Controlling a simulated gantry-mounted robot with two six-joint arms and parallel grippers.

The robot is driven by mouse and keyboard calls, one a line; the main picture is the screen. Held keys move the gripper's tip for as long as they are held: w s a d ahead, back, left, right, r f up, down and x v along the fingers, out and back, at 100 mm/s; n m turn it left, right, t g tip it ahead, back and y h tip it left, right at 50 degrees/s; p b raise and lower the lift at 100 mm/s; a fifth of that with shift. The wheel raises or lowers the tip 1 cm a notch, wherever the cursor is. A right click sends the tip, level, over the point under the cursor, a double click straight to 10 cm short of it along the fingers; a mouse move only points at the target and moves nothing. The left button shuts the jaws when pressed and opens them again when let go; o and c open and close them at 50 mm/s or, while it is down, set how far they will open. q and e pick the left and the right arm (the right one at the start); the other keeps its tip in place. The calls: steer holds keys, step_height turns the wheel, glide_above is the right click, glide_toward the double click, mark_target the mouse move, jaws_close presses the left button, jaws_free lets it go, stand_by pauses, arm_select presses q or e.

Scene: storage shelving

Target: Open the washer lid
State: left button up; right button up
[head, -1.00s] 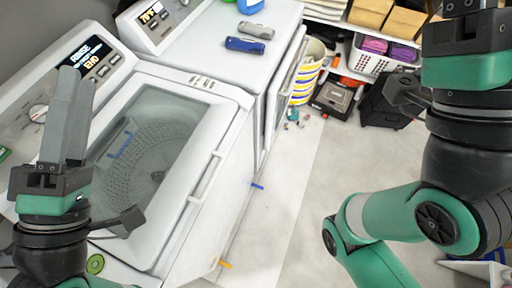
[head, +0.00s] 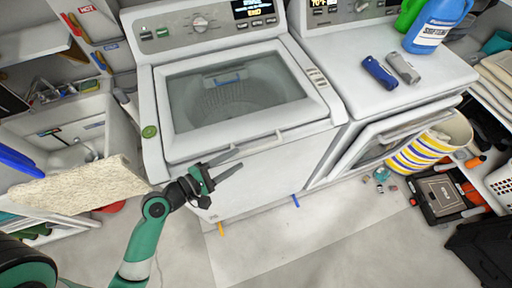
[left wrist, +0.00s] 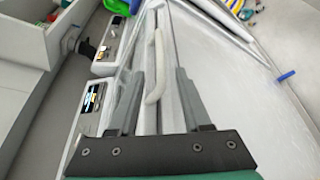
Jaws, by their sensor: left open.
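The washer (head: 255,175) is white, with a control panel along its back. Its lid (head: 240,95) is shut, with a white frame and a clear window over the drum. A white bar handle (head: 262,143) runs along the lid's front edge; it also shows in the left wrist view (left wrist: 156,65). My left gripper (head: 240,159) is open and empty in front of the washer, close to the left part of the handle. In the left wrist view its fingers (left wrist: 159,72) are apart, with the handle ahead between them; contact is not visible. My right gripper is out of view.
A second white machine (head: 350,60) with its front door ajar (head: 385,140) stands to the right.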

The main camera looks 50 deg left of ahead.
mark_target(255, 148)
arm_select(q)
steer(key=x, duration=0.8)
steer(key=shift+w+d, duration=0.1)
steer(key=shift+w, duration=0.15)
steer(key=shift+c, duration=0.2)
jaws_close()
stand_by(0.8)
